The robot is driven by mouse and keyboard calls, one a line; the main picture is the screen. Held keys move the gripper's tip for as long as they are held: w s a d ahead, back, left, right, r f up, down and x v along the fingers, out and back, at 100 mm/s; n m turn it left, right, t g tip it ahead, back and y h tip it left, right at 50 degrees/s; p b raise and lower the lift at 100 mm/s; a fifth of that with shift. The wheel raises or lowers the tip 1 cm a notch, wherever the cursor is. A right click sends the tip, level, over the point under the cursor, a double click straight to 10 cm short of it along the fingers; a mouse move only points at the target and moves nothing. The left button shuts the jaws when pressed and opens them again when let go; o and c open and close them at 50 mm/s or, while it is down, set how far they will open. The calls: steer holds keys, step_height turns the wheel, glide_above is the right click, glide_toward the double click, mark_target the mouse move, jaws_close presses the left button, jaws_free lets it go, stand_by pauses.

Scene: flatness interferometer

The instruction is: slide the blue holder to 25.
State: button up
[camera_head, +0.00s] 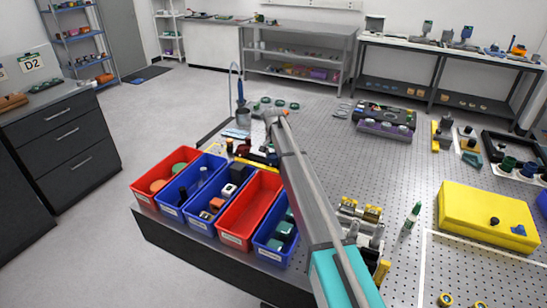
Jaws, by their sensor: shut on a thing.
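My arm reaches from the bottom of the head view to the far part of the perforated table. My gripper (271,146) is small and dark at its far end, partly covered by the arm. It is low over a dark rail with a yellow strip (254,163), behind the bins. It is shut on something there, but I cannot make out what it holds. The blue holder cannot be told apart at this size, and the mark 25 cannot be read.
Red and blue bins (248,211) line the table's near left edge. A yellow case (487,216) lies at the right. A green-capped bottle (412,216) and brass-coloured parts (360,210) stand right of my arm. A stand with a blue tool (240,92) rises beyond the rail.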

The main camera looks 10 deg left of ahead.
steer(key=shift+c, duration=0.9)
steer(key=s+d, duration=0.1)
steer(key=d, duration=0.2)
steer(key=s+d, duration=0.1)
steer(key=d, duration=0.1)
steer(key=s+d, duration=0.1)
steer(key=d, duration=0.2)
steer(key=shift+s+d, duration=0.1)
steer(key=shift+d, duration=0.2)
steer(key=o, duration=1.3)
